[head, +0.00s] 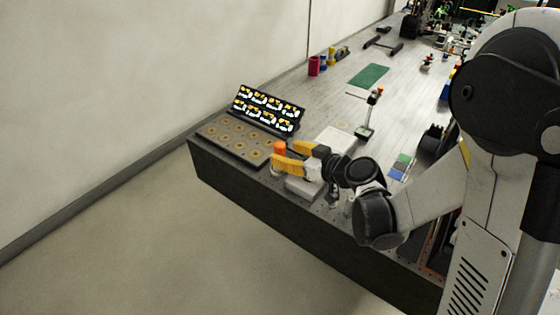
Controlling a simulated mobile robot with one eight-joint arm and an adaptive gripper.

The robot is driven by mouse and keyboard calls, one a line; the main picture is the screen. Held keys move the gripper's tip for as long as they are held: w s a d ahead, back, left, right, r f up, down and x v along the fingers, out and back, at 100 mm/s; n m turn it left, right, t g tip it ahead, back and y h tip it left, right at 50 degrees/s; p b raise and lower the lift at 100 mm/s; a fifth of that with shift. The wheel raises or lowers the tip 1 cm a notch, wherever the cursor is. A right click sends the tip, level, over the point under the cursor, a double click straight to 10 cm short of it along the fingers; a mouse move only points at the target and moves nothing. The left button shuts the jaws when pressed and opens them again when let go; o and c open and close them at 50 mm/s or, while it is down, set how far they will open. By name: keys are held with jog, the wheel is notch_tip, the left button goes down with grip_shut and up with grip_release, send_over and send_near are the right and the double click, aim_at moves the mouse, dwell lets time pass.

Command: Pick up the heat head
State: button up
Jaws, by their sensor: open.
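An orange upright cylinder (279,147) stands at the near left end of the bench, and it looks like the heat head, though its small size leaves this unsure. My gripper (282,155) has two yellow-orange fingers, spread apart and pointing left. The cylinder shows at the fingertips, seemingly between or just behind them. Contact cannot be told.
A plate with several round gold spots (222,142) lies left of my gripper, with a black display rack (268,108) behind. A white box (337,139) and a small stand (366,131) are to the right. The bench's front edge runs close below my gripper.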

aim_at(284, 151)
jog(key=b+x, duration=0.1)
jog(key=x, duration=0.3)
jog(key=shift+w+d+f, duration=0.15)
jog(key=shift+w, duration=0.05)
grip_shut()
